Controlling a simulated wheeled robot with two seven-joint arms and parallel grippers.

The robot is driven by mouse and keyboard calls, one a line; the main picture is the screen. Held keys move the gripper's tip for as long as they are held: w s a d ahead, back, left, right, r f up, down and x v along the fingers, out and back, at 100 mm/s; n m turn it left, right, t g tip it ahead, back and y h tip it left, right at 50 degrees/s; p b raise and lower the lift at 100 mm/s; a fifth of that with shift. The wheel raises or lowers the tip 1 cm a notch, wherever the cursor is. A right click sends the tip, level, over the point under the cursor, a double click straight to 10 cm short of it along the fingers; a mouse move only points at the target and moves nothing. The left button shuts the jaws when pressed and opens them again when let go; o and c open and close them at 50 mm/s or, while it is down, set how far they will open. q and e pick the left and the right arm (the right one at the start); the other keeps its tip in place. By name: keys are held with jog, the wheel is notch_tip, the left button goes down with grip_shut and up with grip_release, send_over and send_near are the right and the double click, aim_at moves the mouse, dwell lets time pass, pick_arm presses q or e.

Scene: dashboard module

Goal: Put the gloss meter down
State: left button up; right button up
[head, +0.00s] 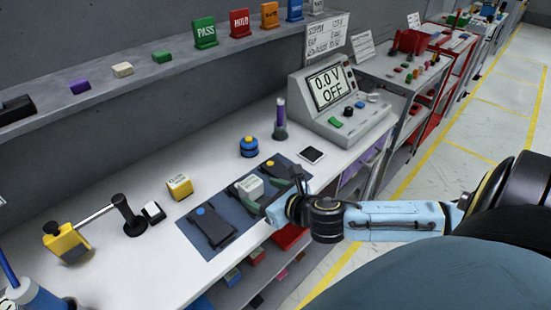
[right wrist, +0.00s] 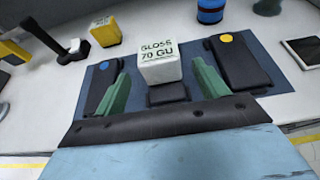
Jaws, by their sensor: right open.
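The gloss meter (right wrist: 160,62) is a white block marked "GLOSS 70 GU" in the right wrist view. In the head view the gloss meter (head: 248,186) stands over the blue mat (head: 190,231), between two dark panels. My right gripper (right wrist: 160,78) is open, with one green finger on each side of the gloss meter and gaps showing. A dark block (right wrist: 167,94) lies in front of or under the meter; whether they touch is unclear. My right gripper also shows in the head view (head: 250,193), reaching in from the right. My left gripper is out of view.
A dark panel with a blue dot (head: 211,229) and one with a yellow dot (head: 283,170) flank the meter. Near are a yellow block (head: 180,186), a blue round item (head: 249,148), a phone-like slab (head: 311,155) and a voltage display unit (head: 340,100).

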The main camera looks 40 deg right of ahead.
jog(key=shift+v, duration=2.3)
dwell(1.1)
